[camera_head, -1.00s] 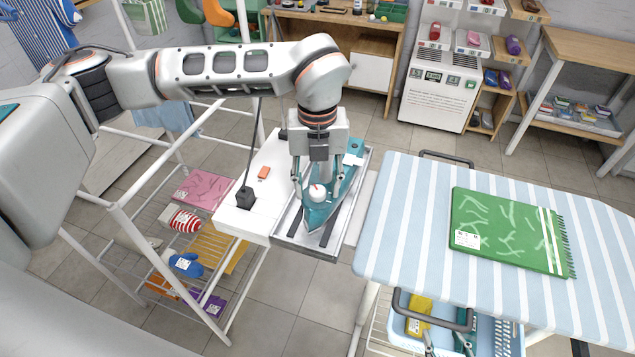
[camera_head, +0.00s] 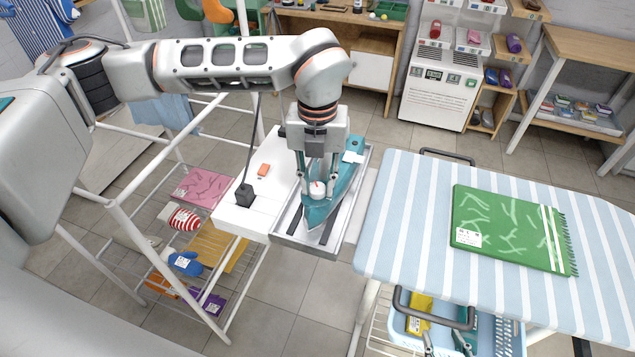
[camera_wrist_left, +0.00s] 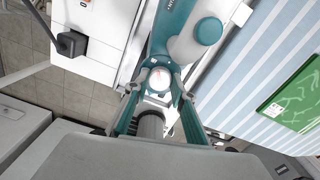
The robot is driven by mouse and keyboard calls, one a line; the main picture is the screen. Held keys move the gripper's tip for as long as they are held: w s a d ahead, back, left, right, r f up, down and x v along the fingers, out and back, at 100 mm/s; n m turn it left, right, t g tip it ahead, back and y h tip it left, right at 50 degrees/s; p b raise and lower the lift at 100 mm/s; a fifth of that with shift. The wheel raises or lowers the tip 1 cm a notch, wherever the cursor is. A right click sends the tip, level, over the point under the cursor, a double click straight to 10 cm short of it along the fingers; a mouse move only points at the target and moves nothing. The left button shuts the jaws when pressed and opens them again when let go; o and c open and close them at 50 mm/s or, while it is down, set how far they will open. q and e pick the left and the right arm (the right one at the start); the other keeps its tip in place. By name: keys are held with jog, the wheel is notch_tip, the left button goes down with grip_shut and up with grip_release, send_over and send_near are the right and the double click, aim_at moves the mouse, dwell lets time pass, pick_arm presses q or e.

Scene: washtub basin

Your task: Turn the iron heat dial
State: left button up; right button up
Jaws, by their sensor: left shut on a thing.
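The teal iron (camera_head: 318,214) lies on a grey metal tray (camera_head: 289,238) at the end of the white board. Its white round dial (camera_head: 317,190), with a small red mark, faces up. My left gripper (camera_head: 317,187) points down from above, its two fingers shut on the dial's sides. In the left wrist view the dial (camera_wrist_left: 160,77) sits between the fingertips, and the iron (camera_wrist_left: 163,38) extends beyond it. My right gripper (camera_head: 447,344) shows only its fingertips at the bottom edge, spread apart over the blue basket.
A striped ironing board (camera_head: 400,235) with a green folded cloth (camera_head: 510,230) stands right of the tray. A black block with a cord (camera_head: 245,195) and an orange piece (camera_head: 264,170) are on the white surface (camera_head: 236,218) at left. Wire shelves hold folded items below.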

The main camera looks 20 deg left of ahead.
pick_arm(q)
jog(key=m+b, duration=0.1)
jog(key=m, duration=0.2)
jog(key=shift+m, duration=0.3)
jog(key=m, duration=0.5)
jog(key=shift+m+b, duration=0.3)
jog(key=m, duration=0.5)
jog(key=shift+r, duration=0.1)
jog(key=shift+m+p, duration=0.3)
jog(key=shift+m, duration=1.6)
jog(key=o, duration=1.1)
